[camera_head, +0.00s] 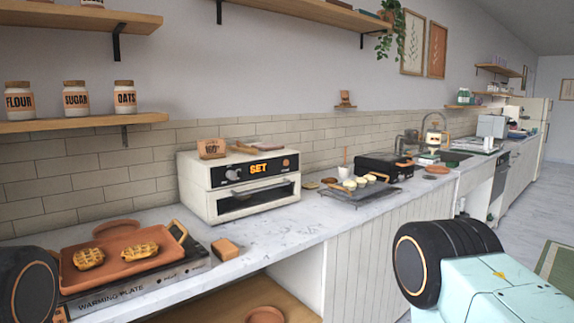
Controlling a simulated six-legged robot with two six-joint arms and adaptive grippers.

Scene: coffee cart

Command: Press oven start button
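A white countertop oven (196,178) stands on the marble counter, left of the picture's middle. Its dark control panel has a round knob (232,174), a lit orange display (259,168) reading "SET", and a small round orange-brown button (285,162) at the right end. Below the panel is the front opening (252,199), with a dark interior. I cannot tell if a door covers it. Neither of my grippers shows in the head view. Only dark and teal parts of my own body show at the lower left and lower right. Nothing touches the oven's front.
A warming plate (125,300) holds a terracotta tray (75,277) with two waffles, left of the oven. A brown block (225,249) lies beside it. A rack with small pastries (350,194) and a black appliance (383,167) stand right.

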